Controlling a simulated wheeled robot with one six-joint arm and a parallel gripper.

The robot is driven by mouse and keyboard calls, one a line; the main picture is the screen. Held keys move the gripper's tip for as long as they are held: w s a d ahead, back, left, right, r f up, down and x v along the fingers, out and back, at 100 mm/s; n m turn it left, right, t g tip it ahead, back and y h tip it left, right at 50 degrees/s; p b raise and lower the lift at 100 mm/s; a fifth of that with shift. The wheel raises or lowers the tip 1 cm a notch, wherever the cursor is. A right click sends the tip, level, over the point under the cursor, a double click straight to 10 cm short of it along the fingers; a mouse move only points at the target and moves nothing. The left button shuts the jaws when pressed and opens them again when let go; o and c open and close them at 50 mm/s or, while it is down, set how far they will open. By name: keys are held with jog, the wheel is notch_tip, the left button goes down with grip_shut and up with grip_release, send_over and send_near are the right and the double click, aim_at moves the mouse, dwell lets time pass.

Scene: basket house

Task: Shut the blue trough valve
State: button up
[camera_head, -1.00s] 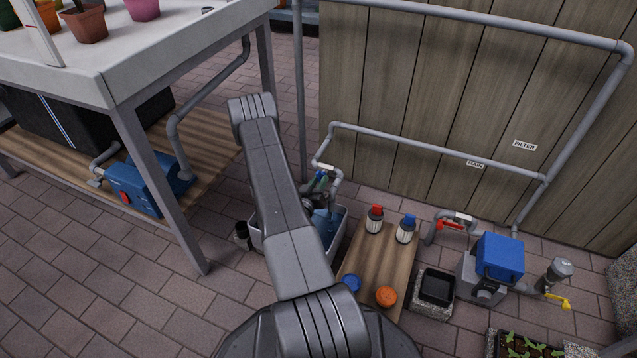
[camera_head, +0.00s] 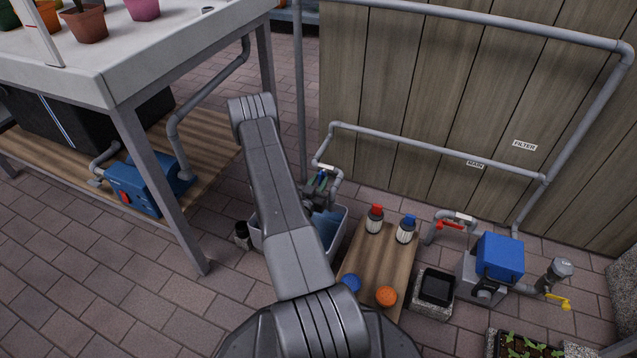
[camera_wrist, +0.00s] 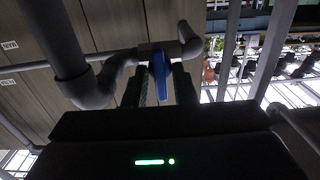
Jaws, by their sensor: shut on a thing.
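The blue valve handle (camera_wrist: 158,62) hangs from a grey pipe in the wrist view. My gripper (camera_wrist: 162,78) is shut on it, with one dark finger on each side. In the head view my gripper (camera_head: 319,187) is at the bent grey pipe (camera_head: 337,178) above the trough, and the handle is hidden or too small to make out there. The grey trough (camera_head: 344,217) stands below with blue water (camera_head: 327,230) in it. My arm covers part of the trough.
A wooden board (camera_head: 385,255) with a red-capped bottle (camera_head: 375,219) and a blue-capped bottle (camera_head: 406,229) lies right of the trough. A blue pump (camera_head: 499,257) with red (camera_head: 449,226) and yellow (camera_head: 558,300) valve handles stands farther right. A white table (camera_head: 120,85) is at left.

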jog(key=o, duration=0.7)
jog(key=p+v, duration=0.3)
jog(key=v, duration=1.1)
jog(key=shift+p, duration=0.4)
jog(key=shift+w+f, duration=0.1)
jog(key=b+x, duration=0.3)
jog(key=x, duration=1.1)
jog(key=shift+b, duration=0.4)
